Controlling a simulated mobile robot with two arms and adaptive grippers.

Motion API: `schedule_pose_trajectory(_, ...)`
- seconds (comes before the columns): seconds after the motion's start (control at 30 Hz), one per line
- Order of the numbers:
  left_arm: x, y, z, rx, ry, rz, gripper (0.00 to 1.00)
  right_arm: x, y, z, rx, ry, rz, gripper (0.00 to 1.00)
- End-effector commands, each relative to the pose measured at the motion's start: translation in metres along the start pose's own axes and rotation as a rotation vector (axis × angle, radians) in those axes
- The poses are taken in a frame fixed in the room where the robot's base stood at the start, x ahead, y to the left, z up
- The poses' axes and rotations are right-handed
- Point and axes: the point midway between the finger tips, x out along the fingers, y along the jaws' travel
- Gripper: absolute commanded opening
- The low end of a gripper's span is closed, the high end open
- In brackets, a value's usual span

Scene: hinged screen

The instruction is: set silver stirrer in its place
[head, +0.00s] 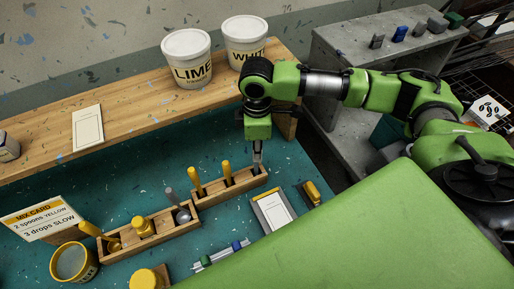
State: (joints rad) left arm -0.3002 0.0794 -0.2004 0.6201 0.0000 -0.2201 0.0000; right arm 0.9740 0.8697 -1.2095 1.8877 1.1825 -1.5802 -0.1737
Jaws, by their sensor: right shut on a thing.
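My right gripper (257,158) points down over the right end of the wooden holder (232,189). It is shut on a slim grey thing, apparently the silver stirrer, which is mostly hidden by the fingers. I cannot tell whether its lower end is inside the end compartment or just above it. Two yellow-handled tools (227,170) stand in the other compartments of this holder. My left gripper is not in view.
White tubs (187,60) stand on the shelf behind.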

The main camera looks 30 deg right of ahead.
Motion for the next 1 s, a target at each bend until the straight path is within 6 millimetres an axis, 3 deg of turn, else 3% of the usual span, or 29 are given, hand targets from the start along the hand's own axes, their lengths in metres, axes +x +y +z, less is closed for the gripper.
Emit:
schedule_pose_trajectory(0.2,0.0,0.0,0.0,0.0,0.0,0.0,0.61,0.0,0.0,0.0,0.0,0.0,0.0,0.0)
schedule_pose_trajectory(0.23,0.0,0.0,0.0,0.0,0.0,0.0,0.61,0.0,0.0,0.0,0.0,0.0,0.0,0.19)
schedule_pose_trajectory(0.3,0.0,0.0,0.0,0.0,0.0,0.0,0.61,0.0,0.0,0.0,0.0,0.0,0.0,0.33)
schedule_pose_trajectory(0.73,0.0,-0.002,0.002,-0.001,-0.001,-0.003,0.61,-0.007,0.001,-0.001,0.0,0.002,0.002,0.33)
schedule_pose_trajectory(1.0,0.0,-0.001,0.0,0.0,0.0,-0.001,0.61,-0.059,0.001,-0.001,0.0,0.004,0.004,0.33)
